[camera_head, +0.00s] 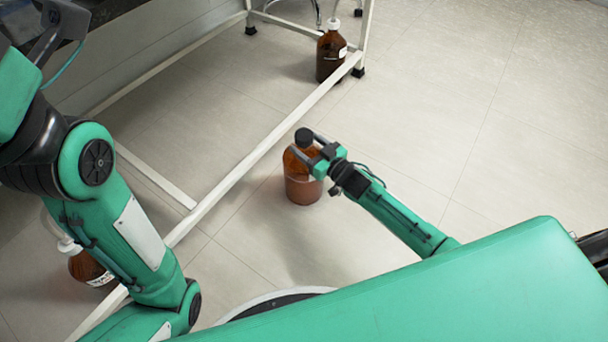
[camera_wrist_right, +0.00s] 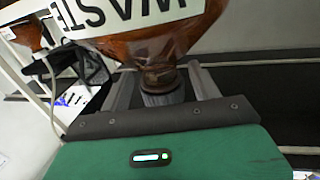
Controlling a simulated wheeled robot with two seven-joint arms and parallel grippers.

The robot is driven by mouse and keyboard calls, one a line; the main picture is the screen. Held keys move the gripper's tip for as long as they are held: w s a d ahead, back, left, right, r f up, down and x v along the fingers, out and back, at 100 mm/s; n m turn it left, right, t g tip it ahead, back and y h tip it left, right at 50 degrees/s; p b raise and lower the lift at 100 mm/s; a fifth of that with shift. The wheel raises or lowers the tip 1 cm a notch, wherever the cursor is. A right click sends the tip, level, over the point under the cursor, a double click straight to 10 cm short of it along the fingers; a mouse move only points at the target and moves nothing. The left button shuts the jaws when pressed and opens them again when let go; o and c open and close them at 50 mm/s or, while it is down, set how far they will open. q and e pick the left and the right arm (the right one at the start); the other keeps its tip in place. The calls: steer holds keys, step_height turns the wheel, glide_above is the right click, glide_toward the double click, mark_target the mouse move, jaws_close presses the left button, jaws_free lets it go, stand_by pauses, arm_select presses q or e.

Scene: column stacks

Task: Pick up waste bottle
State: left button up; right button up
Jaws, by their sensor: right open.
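The waste bottle (camera_head: 303,191) is amber with a black cap and stands upright on the floor in the head view. In the right wrist view the bottle (camera_wrist_right: 157,47) appears upside down, with a white label reading "WAST" in part. My right gripper (camera_head: 307,148) is at its neck, just below the cap. The jaws are open, with one finger on each side of the neck in the right wrist view (camera_wrist_right: 160,80).
A white metal frame rail (camera_head: 240,170) runs diagonally close behind the bottle. Another brown bottle (camera_head: 330,58) stands at the top near a frame leg. A third brown bottle (camera_head: 84,268) with a white cap is partly hidden behind my left arm. The tiled floor (camera_head: 430,110) to the right is clear.

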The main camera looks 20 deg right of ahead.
jaws_close()
stand_by(0.3)
steer(key=shift+w+r, duration=0.1)
steer(key=shift+r, duration=0.1)
